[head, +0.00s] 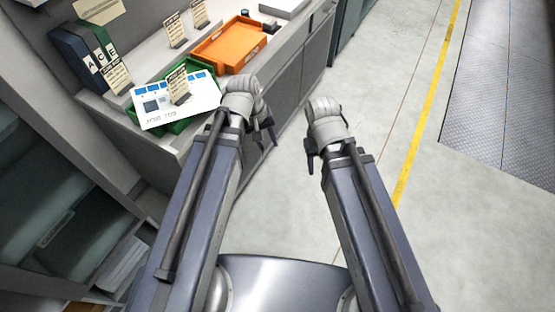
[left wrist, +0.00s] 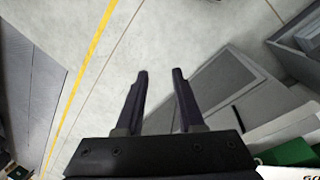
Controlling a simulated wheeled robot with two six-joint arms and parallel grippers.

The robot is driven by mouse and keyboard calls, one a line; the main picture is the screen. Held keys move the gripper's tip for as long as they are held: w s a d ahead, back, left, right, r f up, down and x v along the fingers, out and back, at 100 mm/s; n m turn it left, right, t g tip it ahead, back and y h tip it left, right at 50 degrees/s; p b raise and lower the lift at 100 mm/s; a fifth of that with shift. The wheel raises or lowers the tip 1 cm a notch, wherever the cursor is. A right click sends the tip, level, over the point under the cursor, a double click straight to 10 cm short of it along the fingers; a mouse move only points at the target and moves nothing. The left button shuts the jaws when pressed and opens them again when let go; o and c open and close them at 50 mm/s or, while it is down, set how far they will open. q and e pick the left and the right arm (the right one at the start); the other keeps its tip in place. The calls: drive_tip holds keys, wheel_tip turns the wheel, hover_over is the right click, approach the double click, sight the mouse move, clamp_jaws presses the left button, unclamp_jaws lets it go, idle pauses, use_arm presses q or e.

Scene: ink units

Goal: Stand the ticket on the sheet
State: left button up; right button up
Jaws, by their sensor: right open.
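A white sheet (head: 150,121) with blue squares lies across a green tray on the counter, overhanging toward its front edge. A small tan ticket (head: 179,84) with dark print appears upright over the sheet; I cannot tell whether its foot touches the sheet. Similar tickets stand at the left (head: 118,76) and farther back (head: 177,30) (head: 199,13). My left gripper (head: 264,141) is right of the sheet, beyond the counter front, open and empty. Its parted fingers show in the left wrist view (left wrist: 160,76) over bare floor. My right gripper (head: 311,160) is open over the floor, away from the counter.
The green tray (head: 178,127) shows under the sheet. An orange tray (head: 232,48) sits farther back on the counter. The floor (head: 390,100) to the right is clear, with a yellow line (head: 428,108).

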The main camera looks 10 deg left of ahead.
use_arm(q)
drive_tip(key=s+d+m+y, duration=0.4)
drive_tip(key=s+m, duration=0.2)
drive_tip(key=m, duration=0.2)
drive_tip(key=shift+f+g, duration=0.2)
drive_tip(key=shift+g, duration=0.1)
idle(0.7)
drive_tip(key=shift+w+f+b, duration=0.1)
drive_tip(key=shift+f+b, duration=0.2)
drive_tip(key=shift+b, duration=0.05)
